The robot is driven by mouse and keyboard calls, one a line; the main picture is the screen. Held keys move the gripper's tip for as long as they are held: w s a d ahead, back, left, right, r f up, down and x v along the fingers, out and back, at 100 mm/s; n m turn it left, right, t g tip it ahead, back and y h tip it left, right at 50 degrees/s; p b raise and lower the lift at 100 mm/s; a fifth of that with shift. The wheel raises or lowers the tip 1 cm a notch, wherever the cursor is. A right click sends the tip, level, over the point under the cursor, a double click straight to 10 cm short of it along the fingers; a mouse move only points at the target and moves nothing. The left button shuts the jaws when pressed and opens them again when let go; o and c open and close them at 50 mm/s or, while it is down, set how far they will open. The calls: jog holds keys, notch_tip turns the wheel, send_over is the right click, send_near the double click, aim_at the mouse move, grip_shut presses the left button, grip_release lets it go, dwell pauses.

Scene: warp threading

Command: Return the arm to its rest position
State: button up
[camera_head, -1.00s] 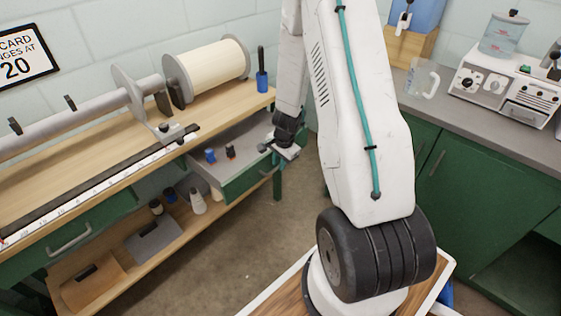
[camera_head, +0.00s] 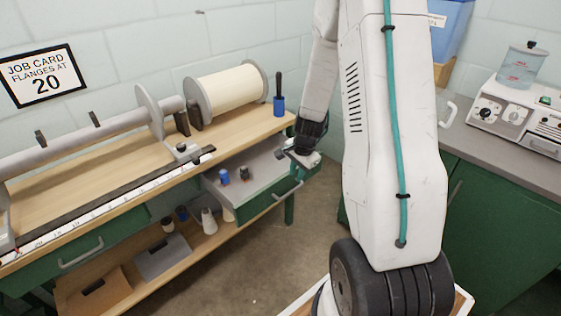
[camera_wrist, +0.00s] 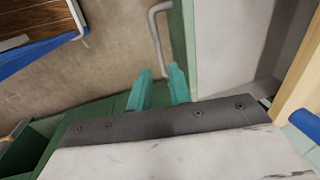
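My white arm (camera_head: 395,130) stands upright in the right half of the head view, with a teal cable along it. Its forearm hangs down behind it to my gripper (camera_head: 299,172), which is at the right end of the open drawer (camera_head: 262,196). In the wrist view my gripper (camera_wrist: 159,70) shows two teal fingers with a narrow gap between them and nothing held. Under the fingers are the floor and the drawer's green front with its grey handle (camera_wrist: 157,30).
The wooden bench (camera_head: 120,165) carries a roller with a cream spool (camera_head: 225,92) and a blue holder (camera_head: 279,106). Two small bottles stand in the drawer. At right are a grey counter (camera_head: 480,135) and a control box (camera_head: 520,110). Floor (camera_head: 300,230) between is clear.

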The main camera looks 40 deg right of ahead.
jog(key=s+a+r+n, duration=0.8)
jog(key=s+a+r, duration=0.3)
jog(key=r, duration=0.3)
jog(key=s+a+r+n, duration=0.8)
jog(key=s+a+r, duration=0.2)
jog(key=s+r, duration=0.3)
notch_tip(320, 180, up, 2)
jog(key=shift+a+r+n+g, duration=0.2)
jog(key=shift+a+n+g, duration=0.15)
jog(key=shift+n+g, duration=0.05)
